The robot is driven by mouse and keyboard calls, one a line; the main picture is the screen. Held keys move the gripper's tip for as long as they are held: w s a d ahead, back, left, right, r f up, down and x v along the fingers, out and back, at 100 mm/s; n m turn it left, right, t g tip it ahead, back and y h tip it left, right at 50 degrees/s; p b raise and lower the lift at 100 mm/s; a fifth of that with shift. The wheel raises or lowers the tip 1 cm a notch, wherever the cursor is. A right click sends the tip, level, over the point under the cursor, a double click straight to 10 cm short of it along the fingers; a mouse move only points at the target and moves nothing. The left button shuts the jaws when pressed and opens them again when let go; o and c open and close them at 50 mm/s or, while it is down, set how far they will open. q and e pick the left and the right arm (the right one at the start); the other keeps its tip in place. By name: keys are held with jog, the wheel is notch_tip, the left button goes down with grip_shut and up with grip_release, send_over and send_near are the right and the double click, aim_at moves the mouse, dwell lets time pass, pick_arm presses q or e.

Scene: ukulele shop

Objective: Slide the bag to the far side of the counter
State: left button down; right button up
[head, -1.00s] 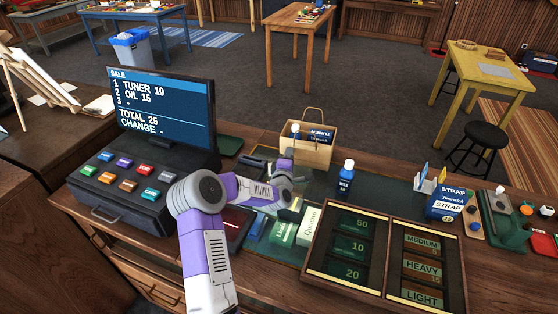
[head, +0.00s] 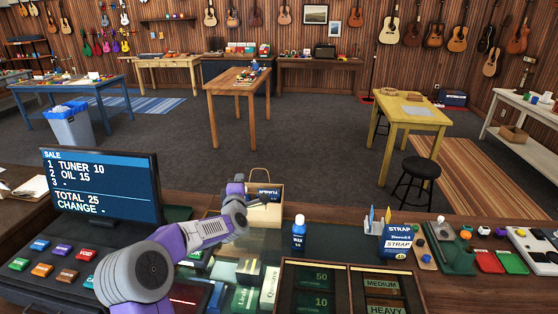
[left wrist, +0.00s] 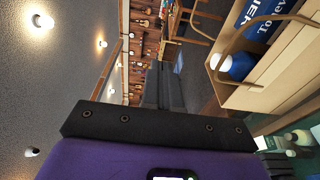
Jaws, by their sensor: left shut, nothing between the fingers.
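The tan paper bag (head: 270,218) stands upright near the far edge of the counter (head: 428,292), its looped handle up. A dark blue tuner box (head: 263,191) shows in its mouth. In the left wrist view the bag (left wrist: 290,75) fills the right side, with the box and a blue-and-white bottle (left wrist: 238,66) inside. My left gripper (head: 260,203) is shut and empty, at the near left side of the bag and partly covering it. Its dark fingers (left wrist: 165,85) show beside the bag in the wrist view; whether they touch it I cannot tell. My right gripper is out of view.
A blue bottle (head: 299,234) stands just right of the bag. The cash register screen (head: 100,187) is to the left. A cash tray (head: 345,290) lies in front, and a strap box (head: 397,241) stands to the right. Beyond the counter is open floor.

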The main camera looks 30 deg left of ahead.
pick_arm(q)
jog(key=w+d+p, duration=0.1)
jog(key=w+d, duration=0.1)
jog(key=w, duration=0.7)
jog(key=w+d+p, duration=0.2)
jog(key=w, duration=0.7)
jog(key=shift+w+d, duration=0.15)
jog(key=shift+d, duration=0.1)
jog(key=shift+f, duration=0.1)
